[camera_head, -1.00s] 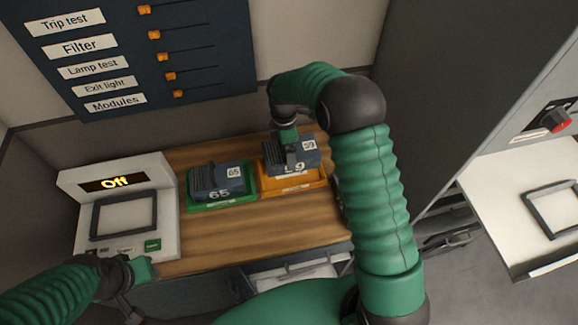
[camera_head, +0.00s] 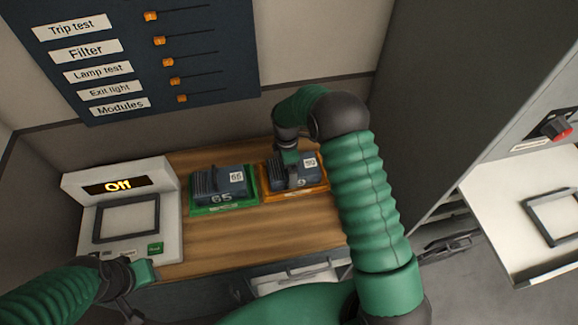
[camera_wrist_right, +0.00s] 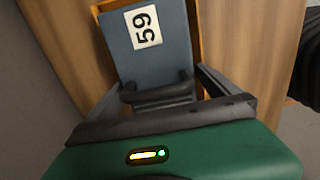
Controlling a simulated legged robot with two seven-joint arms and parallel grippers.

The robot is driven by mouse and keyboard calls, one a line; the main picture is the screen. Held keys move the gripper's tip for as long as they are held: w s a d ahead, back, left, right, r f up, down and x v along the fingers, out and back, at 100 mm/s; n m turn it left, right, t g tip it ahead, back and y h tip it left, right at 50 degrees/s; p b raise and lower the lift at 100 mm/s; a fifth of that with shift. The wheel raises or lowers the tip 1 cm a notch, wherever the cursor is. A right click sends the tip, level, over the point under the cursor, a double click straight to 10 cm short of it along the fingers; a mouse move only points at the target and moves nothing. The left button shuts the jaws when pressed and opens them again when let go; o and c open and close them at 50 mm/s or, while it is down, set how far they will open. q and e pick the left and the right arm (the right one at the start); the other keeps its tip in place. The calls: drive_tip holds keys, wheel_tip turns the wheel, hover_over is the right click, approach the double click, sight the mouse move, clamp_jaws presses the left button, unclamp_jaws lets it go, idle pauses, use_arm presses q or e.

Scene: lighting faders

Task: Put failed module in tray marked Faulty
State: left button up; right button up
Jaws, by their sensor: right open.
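A blue-grey module marked 59 (camera_head: 305,174) sits in an orange-rimmed tray (camera_head: 318,188) on the wooden bench. The same module shows in the right wrist view (camera_wrist_right: 150,42), with its dark ribbed handle end between my fingers. My right gripper (camera_head: 291,170) is open around that handle. A second module, marked 65 (camera_head: 222,182), sits in a green tray (camera_head: 251,201) to the left. The small tray labels are too blurred to read. My left gripper (camera_head: 145,272) is by the front of the tester, and its jaws are not clear.
A white tester (camera_head: 170,225) with an empty dark frame and a display reading "Off" stands at the bench's left. A fader panel (camera_head: 200,60) hangs behind. A grey cabinet with a shelf (camera_head: 500,225) is on the right. Bare wood lies in front of the trays.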

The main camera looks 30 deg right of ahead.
wheel_tip(320, 180, up, 12)
drive_tip(key=f+b, duration=0.1)
drive_tip(key=s+a+m+t, duration=0.1)
drive_tip(key=s+a+m, duration=0.2)
drive_tip(key=s+m, duration=0.4)
drive_tip(key=s+a+m+t, duration=0.1)
drive_tip(key=s+a+m, duration=0.3)
drive_tip(key=s+m, duration=0.4)
drive_tip(key=s+r, duration=0.1)
drive_tip(key=s, duration=0.4)
drive_tip(key=shift+s+t+y, duration=0.25)
drive_tip(key=shift+t+y, duration=0.05)
drive_tip(key=shift+t, duration=0.1)
